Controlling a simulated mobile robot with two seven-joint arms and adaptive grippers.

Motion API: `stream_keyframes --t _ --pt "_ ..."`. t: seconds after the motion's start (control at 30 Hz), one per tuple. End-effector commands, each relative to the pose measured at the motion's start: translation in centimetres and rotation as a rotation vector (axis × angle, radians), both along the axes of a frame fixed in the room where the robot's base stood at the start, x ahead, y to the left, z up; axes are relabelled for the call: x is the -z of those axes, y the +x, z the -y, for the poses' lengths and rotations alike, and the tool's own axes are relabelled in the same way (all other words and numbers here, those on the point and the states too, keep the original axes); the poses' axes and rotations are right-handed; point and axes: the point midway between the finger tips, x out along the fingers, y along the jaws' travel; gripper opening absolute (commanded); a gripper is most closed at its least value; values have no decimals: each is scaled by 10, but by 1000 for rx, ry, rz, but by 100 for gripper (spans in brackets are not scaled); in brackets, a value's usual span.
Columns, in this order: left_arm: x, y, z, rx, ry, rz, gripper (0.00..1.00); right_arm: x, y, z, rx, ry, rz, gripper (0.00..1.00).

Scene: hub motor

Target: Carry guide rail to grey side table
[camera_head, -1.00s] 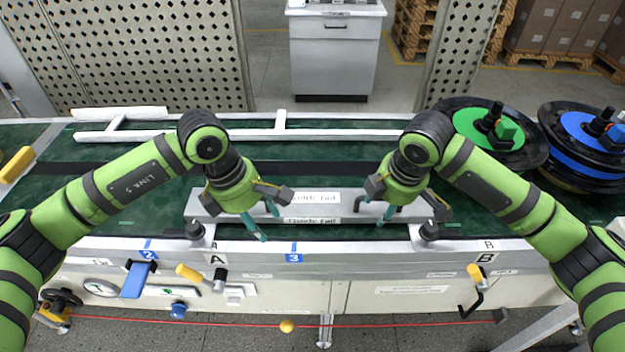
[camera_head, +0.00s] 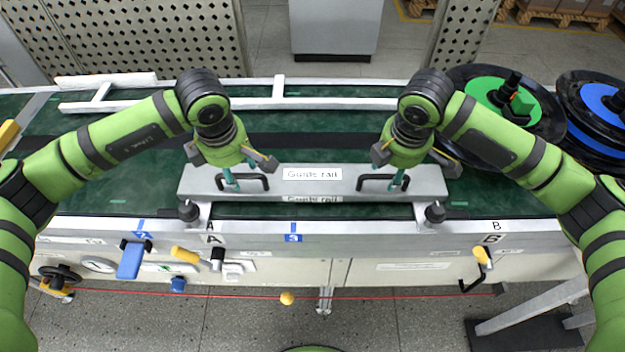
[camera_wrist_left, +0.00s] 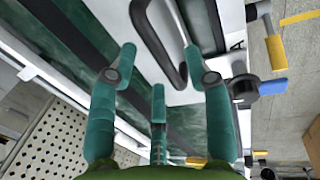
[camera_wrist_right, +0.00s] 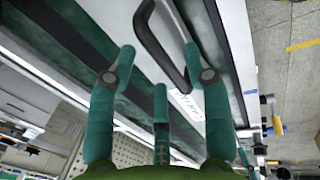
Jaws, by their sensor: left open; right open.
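The guide rail (camera_head: 312,183) is a long grey bar with a white "Guide rail" label and two black handles. It lies across the green conveyor at its front edge, between posts A and B. My left gripper (camera_head: 231,182) is open at the left handle (camera_head: 250,182); the handle shows just beyond its teal fingers in the left wrist view (camera_wrist_left: 158,45). My right gripper (camera_head: 398,182) is open at the right handle (camera_head: 372,183), which shows beyond its fingers in the right wrist view (camera_wrist_right: 160,45). The grey side table cannot be made out for certain.
Black clamp knobs (camera_head: 188,210) and (camera_head: 435,212) stand at the conveyor's front edge. Reels with green (camera_head: 503,100) and blue (camera_head: 600,105) hubs sit at the right. White rails (camera_head: 240,104) lie behind. A grey cabinet (camera_head: 335,28) stands on the floor beyond.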

Motion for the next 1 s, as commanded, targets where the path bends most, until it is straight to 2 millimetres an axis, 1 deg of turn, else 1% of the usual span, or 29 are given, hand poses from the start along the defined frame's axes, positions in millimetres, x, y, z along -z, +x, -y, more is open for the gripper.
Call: stream_keyframes --t 0.03,0.2,0.33,0.57,0.67,0.7,0.97,1.0 --pt "8 0 0 0 1 -3 50 8 0 0 0 -2 -3 50" --pt "24 4 0 1 0 -2 50 24 4 0 -1 0 -1 50" --pt "28 5 0 1 -1 -1 50 28 5 0 -1 0 -1 50" --pt "28 5 0 1 -1 0 50 28 5 0 -1 0 0 50" --pt "28 5 0 1 -1 0 14 28 5 0 -1 0 0 14" --pt "28 5 0 1 -1 0 0 28 5 0 -1 0 0 0" --pt "28 5 0 1 -1 -1 0 28 5 0 -1 0 -1 0" --pt "26 6 1 1 -2 4 0 26 6 0 -1 2 4 0"
